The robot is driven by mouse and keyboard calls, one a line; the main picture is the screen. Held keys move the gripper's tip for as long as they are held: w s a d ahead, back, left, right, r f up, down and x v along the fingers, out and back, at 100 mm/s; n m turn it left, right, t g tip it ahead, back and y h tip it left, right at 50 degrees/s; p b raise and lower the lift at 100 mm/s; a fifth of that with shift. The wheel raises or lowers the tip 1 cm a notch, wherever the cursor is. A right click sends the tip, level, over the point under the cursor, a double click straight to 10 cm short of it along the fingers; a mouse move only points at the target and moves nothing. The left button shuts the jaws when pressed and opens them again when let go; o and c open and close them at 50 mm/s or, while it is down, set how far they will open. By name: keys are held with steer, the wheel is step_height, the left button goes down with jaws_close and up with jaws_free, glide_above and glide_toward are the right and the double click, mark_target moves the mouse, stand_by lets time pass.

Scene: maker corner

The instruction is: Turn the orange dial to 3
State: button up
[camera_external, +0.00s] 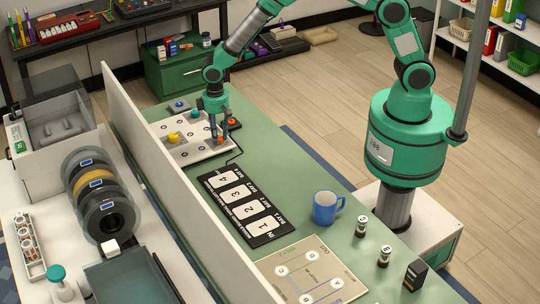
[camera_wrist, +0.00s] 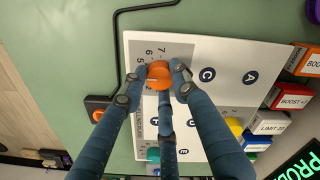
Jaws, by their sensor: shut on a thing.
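The orange dial (camera_wrist: 159,74) sits on the grey strip of a white panel (camera_wrist: 215,62). In the external view my gripper (camera_external: 217,134) reaches down to the near right corner of the panel (camera_external: 197,157), and the orange dial (camera_external: 220,140) shows between the fingertips.
An orange-topped black box (camera_external: 234,123) with a black cable stands close beside the panel. A yellow knob (camera_external: 173,138) is on the panel. A numbered black board (camera_external: 243,205), a blue mug (camera_external: 326,207) and a white divider (camera_external: 165,170) are nearby. Bare green tabletop lies between.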

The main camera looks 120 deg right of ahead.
steer(key=shift+n, duration=0.3)
steer(key=shift+r+n+p, duration=0.1)
steer(key=shift+n+p, duration=0.65)
steer(key=shift+n, duration=0.15)
steer(key=shift+n+p, duration=0.6)
steer(key=shift+n, duration=1)
steer(key=o, duration=1.2)
steer(key=shift+c, duration=0.2)
step_height(320, 180, up, 12)
